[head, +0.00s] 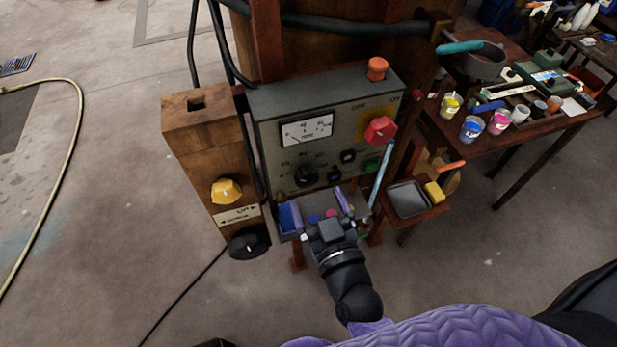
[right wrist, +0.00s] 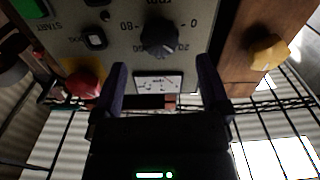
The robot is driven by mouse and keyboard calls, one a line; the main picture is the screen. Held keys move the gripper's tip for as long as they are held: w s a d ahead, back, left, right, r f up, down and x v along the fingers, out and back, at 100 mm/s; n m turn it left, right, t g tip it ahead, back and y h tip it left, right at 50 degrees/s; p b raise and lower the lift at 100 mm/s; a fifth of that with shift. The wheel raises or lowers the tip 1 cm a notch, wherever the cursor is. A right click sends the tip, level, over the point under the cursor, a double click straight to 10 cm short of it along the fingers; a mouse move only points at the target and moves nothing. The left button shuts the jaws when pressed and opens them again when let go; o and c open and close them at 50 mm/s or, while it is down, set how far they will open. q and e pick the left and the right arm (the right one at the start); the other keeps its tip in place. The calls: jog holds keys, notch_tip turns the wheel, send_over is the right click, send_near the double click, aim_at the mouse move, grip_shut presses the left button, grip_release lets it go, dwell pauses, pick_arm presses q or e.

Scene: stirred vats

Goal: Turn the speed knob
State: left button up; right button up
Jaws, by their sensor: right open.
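The speed knob, a black dial (head: 306,175) with a number scale around it, sits low on the left of the grey control panel (head: 268,125). It also shows in the right wrist view (right wrist: 160,37), ahead of the jaws and between their lines. My right gripper (head: 320,203) is open and empty, just below and in front of the panel's lower edge. Its two purple fingers (right wrist: 162,70) are spread in the right wrist view, with a visible gap to the knob. My left gripper is not in view.
The panel also carries a meter (head: 307,130), a red switch (head: 380,130) and an orange button (head: 377,69). A yellow knob (head: 226,191) is on the wooden post at left. A small tray (head: 408,199) stands right of the panel, near a table (head: 558,132) with paint pots.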

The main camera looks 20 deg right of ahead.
aim_at(308, 181)
jog(key=w, duration=0.4)
jog(key=shift+w, duration=0.3)
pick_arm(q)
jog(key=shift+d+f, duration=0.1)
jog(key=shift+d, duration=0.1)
pick_arm(e)
jog(key=shift+w, duration=0.35)
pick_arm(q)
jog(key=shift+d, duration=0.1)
pick_arm(e)
jog(key=shift+c, duration=0.9)
jog(key=c, duration=1.1)
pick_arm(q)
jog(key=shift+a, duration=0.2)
pick_arm(e)
jog(key=shift+a, duration=0.1)
